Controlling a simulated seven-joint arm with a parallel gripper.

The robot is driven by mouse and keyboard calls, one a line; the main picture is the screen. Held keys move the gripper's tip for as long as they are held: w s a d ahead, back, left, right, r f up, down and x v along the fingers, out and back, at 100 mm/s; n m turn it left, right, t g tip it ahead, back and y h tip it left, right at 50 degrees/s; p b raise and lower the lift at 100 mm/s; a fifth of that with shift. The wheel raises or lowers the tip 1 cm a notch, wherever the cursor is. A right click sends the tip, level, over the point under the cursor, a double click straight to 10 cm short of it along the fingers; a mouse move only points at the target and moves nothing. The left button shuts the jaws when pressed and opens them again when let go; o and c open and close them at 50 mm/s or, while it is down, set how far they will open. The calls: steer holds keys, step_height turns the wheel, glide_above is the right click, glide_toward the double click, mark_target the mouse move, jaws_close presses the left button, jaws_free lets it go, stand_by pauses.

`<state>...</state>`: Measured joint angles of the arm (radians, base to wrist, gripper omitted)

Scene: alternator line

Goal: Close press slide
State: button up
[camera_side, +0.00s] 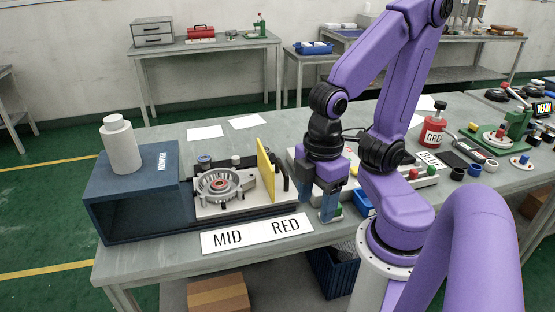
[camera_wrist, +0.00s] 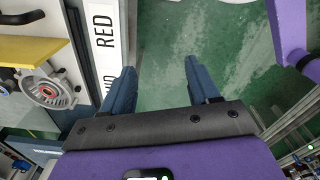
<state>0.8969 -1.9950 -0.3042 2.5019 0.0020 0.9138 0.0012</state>
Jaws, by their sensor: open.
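The press is a dark blue open-fronted box (camera_side: 135,195) with a white cylinder on top. Its slide (camera_side: 240,207) extends out of the box to the right, bearing a grey alternator housing (camera_side: 222,187). The slide ends in an upright yellow plate (camera_side: 265,169) with a dark handle (camera_side: 283,180) on its right side. In the wrist view the yellow plate (camera_wrist: 30,50), handle and housing (camera_wrist: 50,90) are at the left. My gripper (camera_side: 329,208) points down just right of the handle, apart from it. Its blue fingers (camera_wrist: 161,85) are spread with nothing between them.
White sheets (camera_side: 205,132) lie behind the press. A tray of small parts (camera_side: 418,178) is behind my gripper, with a red bottle (camera_side: 432,130) farther right. Green floor shows below my fingers.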

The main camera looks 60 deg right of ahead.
steer(key=shift+w+m, duration=0.25)
steer(key=shift+m, duration=0.05)
steer(key=c, duration=0.5)
steer(key=shift+w+d+m, duration=0.1)
steer(key=shift+w+m, duration=0.35)
steer(key=shift+m, duration=0.05)
jaws_close()
steer(key=w+d+m+g+y, duration=0.1)
steer(key=w+d+m+y, duration=0.1)
steer(key=w+d+m, duration=1.4)
steer(key=s+d+m+t+y, duration=0.1)
steer(key=d+m+t, duration=0.2)
steer(key=d+m, duration=1.45)
steer(key=shift+m, duration=0.65)
steer(key=x, duration=0.3)
steer(key=a+x, duration=0.1)
steer(key=x, duration=0.5)
steer(key=shift+s+a, duration=0.15)
steer(key=shift+a, duration=0.2)
steer(key=shift+w+a, duration=0.55)
steer(key=shift+a, duration=0.3)
steer(key=shift+w+a, duration=0.5)
steer(key=shift+a, duration=0.4)
